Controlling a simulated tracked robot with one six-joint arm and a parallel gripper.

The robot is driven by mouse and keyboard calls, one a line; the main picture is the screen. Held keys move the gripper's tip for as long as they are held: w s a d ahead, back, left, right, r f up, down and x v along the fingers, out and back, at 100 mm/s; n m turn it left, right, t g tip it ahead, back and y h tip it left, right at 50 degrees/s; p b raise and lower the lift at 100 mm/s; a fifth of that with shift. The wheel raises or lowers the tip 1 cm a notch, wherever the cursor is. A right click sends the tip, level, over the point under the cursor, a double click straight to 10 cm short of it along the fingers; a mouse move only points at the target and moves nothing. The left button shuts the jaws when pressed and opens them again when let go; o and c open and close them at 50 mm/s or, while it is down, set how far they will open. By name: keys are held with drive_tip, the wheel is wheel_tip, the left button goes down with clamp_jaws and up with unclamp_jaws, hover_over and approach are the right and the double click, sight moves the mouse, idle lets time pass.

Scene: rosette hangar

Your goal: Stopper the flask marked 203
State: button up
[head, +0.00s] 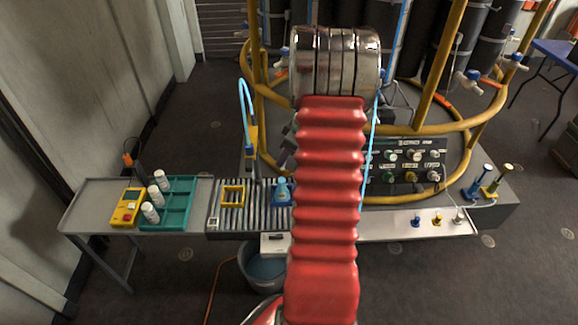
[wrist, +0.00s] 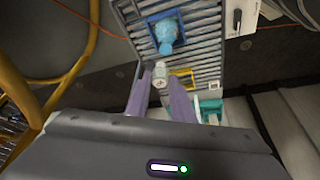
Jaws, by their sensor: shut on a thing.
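My gripper (wrist: 160,88) shows in the wrist view with its two purple fingers shut on a small pale stopper (wrist: 160,72). A light blue flask (head: 282,190) stands in a blue holder (head: 277,200) on the roller conveyor. In the wrist view the flask (wrist: 166,36) is beyond the held stopper, apart from the fingertips. No number can be read on it. A blue, a yellow and a pale stopper-like piece (head: 437,220) stand on the right-hand tray.
A yellow empty-looking holder (head: 233,193) stands on the rollers left of the flask. A teal rack (head: 177,205) with three white bottles and a yellow meter (head: 128,207) are on the left table. Yellow railing (head: 440,70) and a control panel (head: 408,160) stand behind. A bucket (head: 262,266) is below.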

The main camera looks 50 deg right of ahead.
sight(285, 165)
drive_tip(key=shift+s+a+n, duration=0.1)
drive_tip(key=shift+a+n, duration=0.2)
drive_tip(key=shift+n, duration=0.1)
drive_tip(key=shift+f, duration=0.15)
drive_tip(key=shift+f, duration=1.55)
drive_tip(key=shift+f, duration=0.5)
drive_tip(key=shift+f, duration=0.7)
drive_tip(key=shift+f, duration=0.65)
idle(0.3)
drive_tip(key=o, duration=1.4)
